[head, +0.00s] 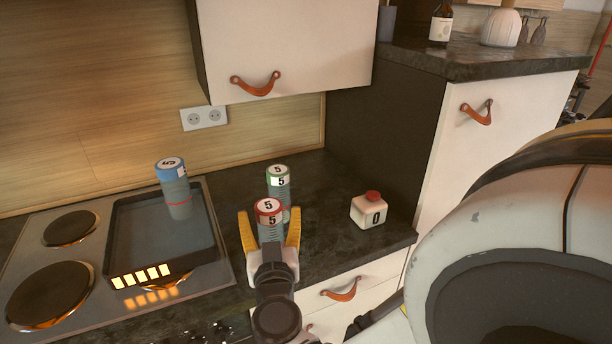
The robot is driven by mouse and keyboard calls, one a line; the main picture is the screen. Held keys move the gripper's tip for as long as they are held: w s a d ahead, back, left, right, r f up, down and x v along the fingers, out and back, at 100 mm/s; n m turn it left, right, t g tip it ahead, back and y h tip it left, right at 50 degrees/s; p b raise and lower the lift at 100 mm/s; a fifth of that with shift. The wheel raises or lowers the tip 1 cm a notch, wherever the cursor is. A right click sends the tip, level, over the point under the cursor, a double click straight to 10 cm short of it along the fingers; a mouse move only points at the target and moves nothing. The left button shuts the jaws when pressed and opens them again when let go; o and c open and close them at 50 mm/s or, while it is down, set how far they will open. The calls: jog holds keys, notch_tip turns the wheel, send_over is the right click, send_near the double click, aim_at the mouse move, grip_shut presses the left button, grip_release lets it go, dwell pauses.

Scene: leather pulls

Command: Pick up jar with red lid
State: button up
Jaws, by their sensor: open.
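A ribbed jar with a red lid (268,212) marked 5 stands upright on the dark counter. My gripper (270,220) is open, with one yellow finger to the left of this jar and one to its right in the head view. Gaps show between the jar and both fingers. My wrist hides the jar's lower part. A similar jar with a green lid (278,178) stands just behind it. A squat white container with a small red cap (370,209), marked 0, stands to the right, apart from my gripper.
A jar with a blue lid (174,186) stands in a dark pan or tray (130,225) on the hob at the left. A tall cabinet (440,150) borders the counter on the right. A wall cupboard (285,50) hangs above.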

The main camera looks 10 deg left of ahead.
aim_at(268, 199)
jog(key=x, duration=0.2)
jog(key=b+x, duration=0.1)
jog(key=x, duration=0.1)
jog(key=shift+f, duration=0.25)
jog(key=c, duration=1.5)
